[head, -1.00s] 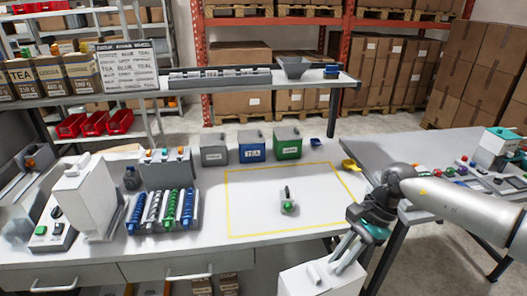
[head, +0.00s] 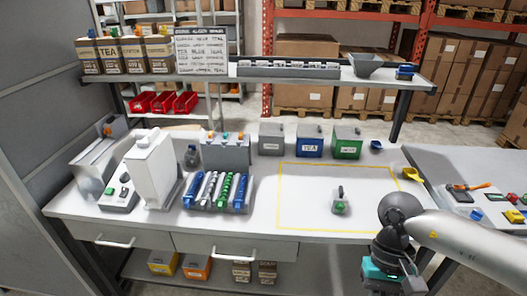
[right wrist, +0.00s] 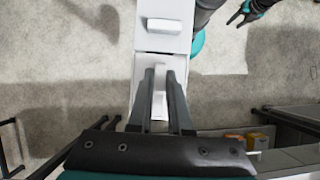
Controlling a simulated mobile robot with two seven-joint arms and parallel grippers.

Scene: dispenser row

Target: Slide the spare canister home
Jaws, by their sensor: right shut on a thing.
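My right gripper (right wrist: 159,77) is shut on the upright handle of a white box-shaped body (right wrist: 143,70), which looks like the spare canister. In the head view my right wrist is at the bottom right and its fingers are out of frame. On the bench, a tall white canister (head: 152,172) stands upright at the left, beside a grey slanted holder (head: 97,160) and a grey control box with buttons (head: 118,194). My left gripper (right wrist: 239,18) shows at the top right of the right wrist view, its dark fingers apart and empty.
A rack with blue, white and green tubes (head: 218,190) stands right of the tall canister. Grey, blue and green bins (head: 309,142) line the back. A small grey item with a green part (head: 340,201) lies inside the yellow outline (head: 300,222), otherwise clear. Another white handled block (right wrist: 165,22) lies beyond my grip.

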